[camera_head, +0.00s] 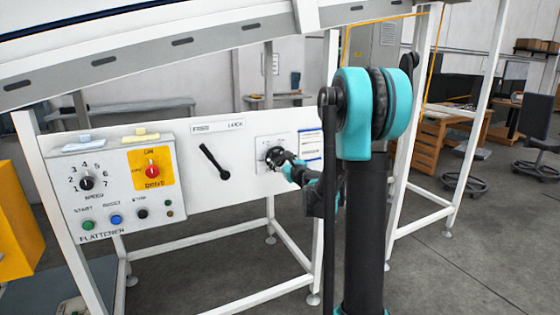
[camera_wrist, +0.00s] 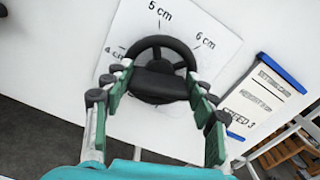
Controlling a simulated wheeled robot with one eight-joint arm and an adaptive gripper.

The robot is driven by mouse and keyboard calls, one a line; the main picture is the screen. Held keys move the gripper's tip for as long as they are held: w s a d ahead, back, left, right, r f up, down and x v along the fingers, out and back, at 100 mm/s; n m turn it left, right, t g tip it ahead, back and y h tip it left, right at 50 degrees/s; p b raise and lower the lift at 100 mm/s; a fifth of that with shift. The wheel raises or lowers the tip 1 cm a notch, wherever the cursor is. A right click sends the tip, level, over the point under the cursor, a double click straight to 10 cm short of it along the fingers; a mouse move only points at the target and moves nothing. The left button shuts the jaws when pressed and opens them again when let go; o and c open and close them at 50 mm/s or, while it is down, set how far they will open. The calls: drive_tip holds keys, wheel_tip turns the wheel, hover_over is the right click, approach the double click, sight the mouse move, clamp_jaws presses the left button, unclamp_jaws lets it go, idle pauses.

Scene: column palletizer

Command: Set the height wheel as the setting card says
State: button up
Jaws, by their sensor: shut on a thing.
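The height wheel (camera_wrist: 160,46) is a black rimmed wheel with a broad hub, on a white plate (camera_wrist: 121,37) with marks for 4, 5 and 6 cm. In the wrist view my gripper (camera_wrist: 160,77) has a green finger on each side of the wheel and is shut on it. No clear pointer shows on the wheel. The setting card (camera_wrist: 260,98) is right of it, blue-edged and tilted; its last line reads SPEED 3, and its height figure is too blurred to read. In the head view my gripper (camera_head: 288,167) partly covers the wheel (camera_head: 274,154); the card (camera_head: 311,146) is beside it.
Left on the same white panel are a black lever (camera_head: 214,161) and a control box (camera_head: 117,185) with a speed knob (camera_head: 87,184), a red drive switch (camera_head: 152,171) and several buttons. White frame posts (camera_head: 403,130) stand right of my arm. Open floor lies in front.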

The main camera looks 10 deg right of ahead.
drive_tip(key=n, duration=0.4)
drive_tip(key=shift+a, duration=0.1)
drive_tip(key=shift+n, duration=2.1)
drive_tip(key=o, duration=1.2)
drive_tip(key=shift+c, duration=0.2)
drive_tip(key=shift+f, duration=0.1)
drive_tip(key=shift+s, duration=0.15)
drive_tip(key=v, duration=1.1)
drive_tip(key=shift+s, duration=0.35)
